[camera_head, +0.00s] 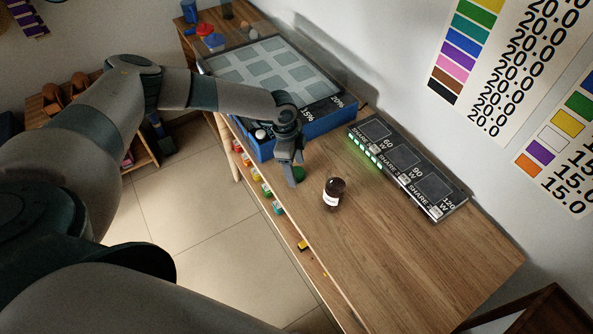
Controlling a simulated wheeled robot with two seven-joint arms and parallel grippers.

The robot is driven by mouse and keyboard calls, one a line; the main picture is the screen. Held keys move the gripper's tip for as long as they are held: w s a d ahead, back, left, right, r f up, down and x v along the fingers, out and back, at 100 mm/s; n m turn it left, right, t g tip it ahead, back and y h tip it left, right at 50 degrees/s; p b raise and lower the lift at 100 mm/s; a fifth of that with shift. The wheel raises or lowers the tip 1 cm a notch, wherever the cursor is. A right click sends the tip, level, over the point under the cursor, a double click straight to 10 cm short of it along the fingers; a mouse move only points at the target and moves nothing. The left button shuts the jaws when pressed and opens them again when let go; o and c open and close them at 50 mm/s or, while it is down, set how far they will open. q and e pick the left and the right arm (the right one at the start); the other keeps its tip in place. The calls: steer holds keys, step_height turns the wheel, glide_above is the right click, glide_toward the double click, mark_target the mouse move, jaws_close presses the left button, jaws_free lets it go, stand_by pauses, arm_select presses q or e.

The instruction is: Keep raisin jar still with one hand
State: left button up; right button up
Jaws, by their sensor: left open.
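A small dark brown jar with a white label (334,193) stands upright on the wooden table. Its label print is too small to read, so I cannot confirm that it is the raisin jar. My left gripper (293,181) is open, pointing down above the table, to the left of the jar and apart from it. A green round thing (299,173) shows just behind its fingers; I cannot tell whether they touch it. My right gripper is not in view.
A blue box with a gridded top (270,68) fills the table's back left. A black panel with lit green bars (408,167) lies along the wall. The wooden table (400,265) is clear in front of the jar.

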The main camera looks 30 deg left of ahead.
mark_target(296, 172)
arm_select(q)
steer(key=shift+f, duration=0.45)
steer(key=c, duration=1.1)
steer(key=shift+r, duration=0.2)
steer(key=shift+r+b, duration=1.55)
steer(key=shift+r, duration=3.3)
